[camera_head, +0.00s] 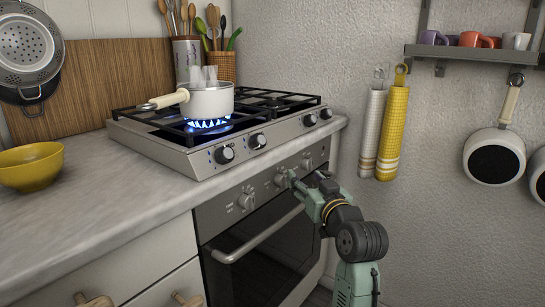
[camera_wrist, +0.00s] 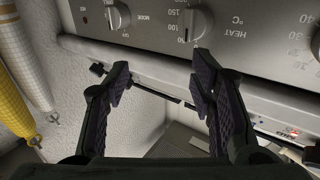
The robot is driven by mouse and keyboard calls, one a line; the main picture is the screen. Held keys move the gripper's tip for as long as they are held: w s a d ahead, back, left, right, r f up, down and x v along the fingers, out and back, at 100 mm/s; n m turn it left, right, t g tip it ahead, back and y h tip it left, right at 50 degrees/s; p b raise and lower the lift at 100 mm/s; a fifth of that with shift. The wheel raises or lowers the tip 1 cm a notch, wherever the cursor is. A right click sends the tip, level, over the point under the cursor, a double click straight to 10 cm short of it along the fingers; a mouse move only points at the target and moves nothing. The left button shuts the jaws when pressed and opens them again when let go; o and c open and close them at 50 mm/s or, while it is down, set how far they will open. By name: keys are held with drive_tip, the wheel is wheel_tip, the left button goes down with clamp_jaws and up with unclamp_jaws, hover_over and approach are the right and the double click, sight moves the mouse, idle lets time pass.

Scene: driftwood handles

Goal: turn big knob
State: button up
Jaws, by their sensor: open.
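The oven's front panel carries a row of silver knobs: a left knob (camera_head: 246,200), a middle knob (camera_head: 281,178) and a right knob (camera_head: 307,162). The wrist view shows the knob beside the HEAT label (camera_wrist: 193,23) and the knob beside the MODE label (camera_wrist: 117,16) at its top. Which one is the big knob I cannot tell. My gripper (camera_head: 305,181) is in front of the panel, near the middle and right knobs. In the wrist view its two fingers (camera_wrist: 163,80) are spread and empty, below both labelled knobs and touching neither.
The oven door handle (camera_head: 258,236) crosses below the panel. On the cooktop (camera_head: 150,141), a white pot (camera_head: 211,101) stands over a blue flame. A yellow bowl (camera_head: 30,166) sits on the counter. Towels (camera_head: 392,130) hang on the right wall.

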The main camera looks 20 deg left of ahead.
wheel_tip(320, 180, up, 4)
drive_tip(key=s+n+g+y, duration=0.1)
drive_tip(key=n+g+y, duration=0.3)
drive_tip(key=n+g+y+b, duration=0.1)
drive_tip(key=n+g+y, duration=0.2)
drive_tip(key=n+g, duration=0.25)
approach(264, 143)
drive_tip(key=shift+g, duration=0.45)
drive_tip(key=x, duration=0.9)
drive_tip(key=shift+w+r+p, duration=0.1)
drive_tip(key=shift+w+p, duration=0.2)
drive_tip(key=shift+p, duration=0.1)
drive_tip(key=shift+c, duration=0.2)
drive_tip(key=c, duration=1.1)
